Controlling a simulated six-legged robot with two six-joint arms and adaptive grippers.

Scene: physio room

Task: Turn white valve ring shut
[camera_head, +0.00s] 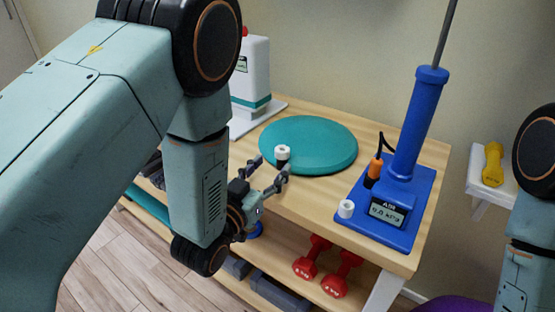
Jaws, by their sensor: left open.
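A teal disc cushion (330,144) lies flat on the wooden table. A small white ring (282,151) with a dark centre stands at its near edge. My left gripper (272,166) is open, its two fingers pointing at this white ring from the near left. One fingertip is to the left of the ring, the other just below it; whether they touch it I cannot tell. A second small white ring (346,209) sits on the base of the blue pump (405,145), near its display. My right arm shows at the right edge; its gripper is out of view.
A white device (251,75) with a teal band stands at the back left of the table. Red dumbbells (326,267) lie on the lower shelf. A yellow dumbbell (493,164) rests on a white wall shelf at right.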

